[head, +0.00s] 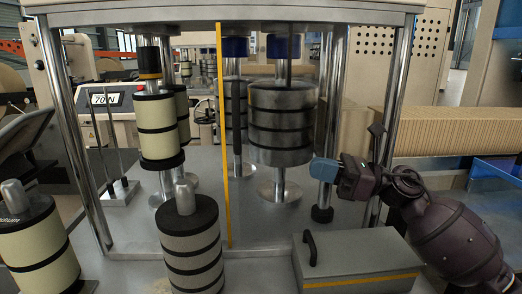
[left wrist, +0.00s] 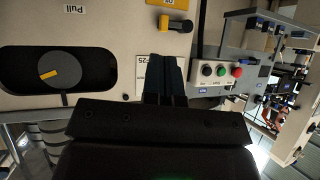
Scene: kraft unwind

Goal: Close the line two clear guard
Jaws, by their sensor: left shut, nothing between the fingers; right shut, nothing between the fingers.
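The clear guard shows in the head view mainly by its upright yellow edge strip (head: 224,150), in the middle of the metal frame. Its clear sheet is hard to make out, and I cannot tell how far it stands open. My right gripper (head: 327,170) is shut and empty, to the right of the strip and apart from it, near the frame's right post. My left gripper (left wrist: 165,78) is shut and empty in the left wrist view, in front of a beige panel (left wrist: 110,75). The left gripper is not in the head view.
Rolls stand inside the frame, a cream one (head: 158,130) and a grey one (head: 283,122). A dark-topped roll (head: 190,245) and a metal box with a black handle (head: 350,258) stand in front. A button box (left wrist: 220,72) is on the panel in the left wrist view.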

